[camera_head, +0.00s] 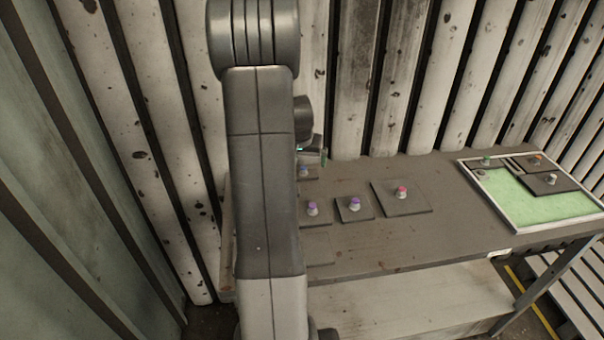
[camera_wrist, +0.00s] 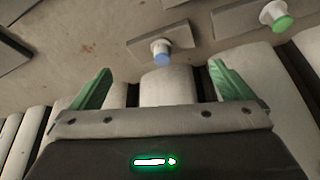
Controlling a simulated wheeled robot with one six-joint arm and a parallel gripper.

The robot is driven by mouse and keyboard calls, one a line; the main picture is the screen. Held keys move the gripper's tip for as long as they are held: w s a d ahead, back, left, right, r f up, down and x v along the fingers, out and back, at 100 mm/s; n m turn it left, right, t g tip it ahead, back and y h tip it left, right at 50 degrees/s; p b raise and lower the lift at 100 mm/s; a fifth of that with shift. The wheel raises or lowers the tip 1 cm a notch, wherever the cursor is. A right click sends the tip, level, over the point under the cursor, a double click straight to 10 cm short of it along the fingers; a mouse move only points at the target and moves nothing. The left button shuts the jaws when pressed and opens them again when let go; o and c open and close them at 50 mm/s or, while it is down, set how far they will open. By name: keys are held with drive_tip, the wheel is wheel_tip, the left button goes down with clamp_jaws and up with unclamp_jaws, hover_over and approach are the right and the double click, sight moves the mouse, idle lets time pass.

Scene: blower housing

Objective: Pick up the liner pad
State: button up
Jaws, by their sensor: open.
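Several flat grey pads with coloured knobs lie on the table; I cannot tell which is the liner pad. In the head view they include a small pad with a blue knob (camera_head: 304,172), two with purple knobs (camera_head: 312,208) (camera_head: 354,204) and a larger one with a red knob (camera_head: 402,192). My gripper (camera_wrist: 162,85) is open and empty in the wrist view, its green fingers apart. Beyond the fingers lie a blue-knobbed pad (camera_wrist: 162,50) and a green-knobbed pad (camera_wrist: 278,18). In the head view my arm hides most of the gripper and the table's left part.
The table (camera_head: 460,230) stands against a ribbed, stained wall (camera_head: 400,70). Bare tabletop lies between the red-knobbed pad and the tray.

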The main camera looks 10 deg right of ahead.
sight(304, 172)
drive_tip(key=shift+p+x, duration=0.8)
drive_tip(key=shift+x, duration=2.45)
drive_tip(key=shift+w+a, duration=0.15)
drive_tip(key=c, duration=0.7)
